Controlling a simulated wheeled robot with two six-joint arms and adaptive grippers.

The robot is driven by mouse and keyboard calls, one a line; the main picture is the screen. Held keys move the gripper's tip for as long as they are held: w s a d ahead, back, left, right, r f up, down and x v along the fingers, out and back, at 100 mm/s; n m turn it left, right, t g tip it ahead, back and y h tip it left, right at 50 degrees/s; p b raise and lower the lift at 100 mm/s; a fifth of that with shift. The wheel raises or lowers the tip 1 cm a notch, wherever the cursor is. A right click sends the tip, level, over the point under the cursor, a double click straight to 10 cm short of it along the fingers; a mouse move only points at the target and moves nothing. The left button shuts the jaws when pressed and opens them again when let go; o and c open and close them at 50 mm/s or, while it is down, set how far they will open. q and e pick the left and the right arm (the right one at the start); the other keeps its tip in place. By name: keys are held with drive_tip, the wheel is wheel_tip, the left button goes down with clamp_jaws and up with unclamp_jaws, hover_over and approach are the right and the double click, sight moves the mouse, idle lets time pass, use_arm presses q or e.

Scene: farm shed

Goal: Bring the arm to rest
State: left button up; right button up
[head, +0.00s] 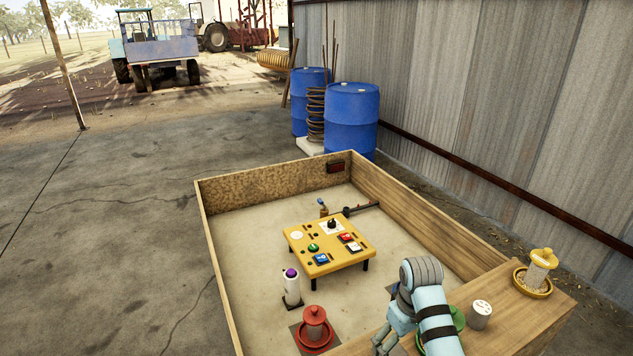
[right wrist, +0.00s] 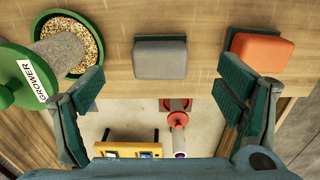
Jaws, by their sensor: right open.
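My right arm comes in from the bottom right in the head view, over the wooden ledge (head: 530,318). Its gripper (head: 384,342) is at the bottom edge, beside the ledge's inner side. In the right wrist view the right gripper (right wrist: 160,98) has its two dark green fingers spread wide, with nothing between them. A grey block (right wrist: 160,60) and an orange block (right wrist: 262,52) are on the wood just beyond the fingers. A green feeder (right wrist: 20,78) labelled GROWER is next to the left finger. My left gripper is not in view.
A wooden-walled pen holds a yellow table (head: 325,262) with buttons, a red feeder (head: 314,328) and a white post with a purple top (head: 292,285). A white can (head: 479,314) and a yellow feeder (head: 537,272) stand on the ledge. Blue drums (head: 350,115) stand behind.

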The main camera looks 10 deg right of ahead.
drive_tip(key=shift+m+t+h, duration=0.3)
drive_tip(key=shift+m+t, duration=0.1)
drive_tip(key=shift+m, duration=0.1)
drive_tip(key=s+f, duration=0.4)
drive_tip(key=s, duration=0.1)
drive_tip(key=s+d+f, duration=0.1)
drive_tip(key=s+f, duration=0.1)
drive_tip(key=shift+s, duration=0.25)
drive_tip(key=s+r+m+t, duration=0.2)
drive_tip(key=s+t, duration=0.1)
drive_tip(key=s, duration=1.6)
wheel_tip(320, 180, down, 20)
drive_tip(key=s+d+f+g+b, duration=0.1)
drive_tip(key=g+b, duration=0.1)
drive_tip(key=s+d+f+b, duration=0.1)
drive_tip(key=s+f, duration=1.3)
drive_tip(key=shift+s+g, duration=0.2)
drive_tip(key=shift+g, duration=0.2)
